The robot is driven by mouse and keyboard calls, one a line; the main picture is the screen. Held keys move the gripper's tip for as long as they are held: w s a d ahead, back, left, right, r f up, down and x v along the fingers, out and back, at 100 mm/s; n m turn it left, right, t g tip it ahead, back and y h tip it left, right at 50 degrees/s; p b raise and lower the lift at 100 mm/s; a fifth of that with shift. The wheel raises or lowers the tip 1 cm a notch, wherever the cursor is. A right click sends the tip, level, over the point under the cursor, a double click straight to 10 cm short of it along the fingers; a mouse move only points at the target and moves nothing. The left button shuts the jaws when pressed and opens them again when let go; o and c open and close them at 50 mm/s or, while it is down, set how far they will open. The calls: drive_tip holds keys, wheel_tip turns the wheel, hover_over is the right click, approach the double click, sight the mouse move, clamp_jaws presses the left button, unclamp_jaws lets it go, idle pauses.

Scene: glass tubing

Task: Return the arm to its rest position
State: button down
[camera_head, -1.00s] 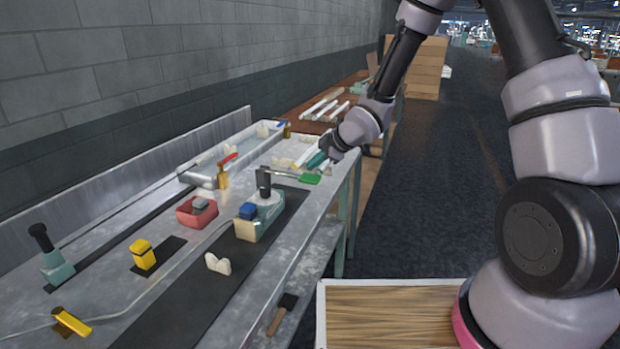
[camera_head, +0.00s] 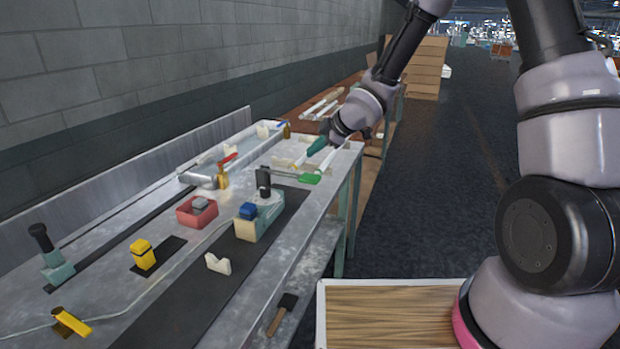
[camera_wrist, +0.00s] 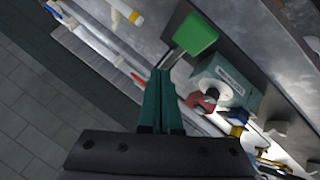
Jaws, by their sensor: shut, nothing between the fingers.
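My gripper (camera_head: 318,146) is above the far right end of the metal workbench (camera_head: 285,262) in the head view. Its teal fingers are together and hold nothing. In the wrist view my gripper (camera_wrist: 164,75) points down over the bench, its fingers side by side. The green paddle-shaped tool (camera_head: 309,178) lies below my gripper; it also shows just ahead of the fingertips in the wrist view (camera_wrist: 196,34). I cannot tell the exact gap between the fingers and the bench.
White tubes lie near my gripper and on the brown table (camera_head: 345,104) behind. The dark floor (camera_head: 430,200) to the right is clear.

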drive_tip(key=s+d+r+m+t+h, duration=0.1)
drive_tip(key=s+d+r+m+h, duration=0.15)
drive_tip(key=d+r+m, duration=0.45)
drive_tip(key=s+d+r+m+t+h, duration=0.1)
drive_tip(key=s+d+r+m+h, duration=0.15)
drive_tip(key=d+r, duration=0.75)
drive_tip(key=s+d+r+m, duration=0.3)
drive_tip(key=s+m, duration=0.1)
drive_tip(key=s, duration=0.3)
drive_tip(key=s+d+r+m, duration=0.3)
drive_tip(key=s+m, duration=0.2)
drive_tip(key=s, duration=0.2)
drive_tip(key=s+d+r+m, duration=0.3)
drive_tip(key=s+m, duration=0.2)
drive_tip(key=s, duration=0.2)
drive_tip(key=shift+s+g, duration=0.25)
drive_tip(key=shift+g, duration=0.05)
drive_tip(key=shift+a, duration=0.1)
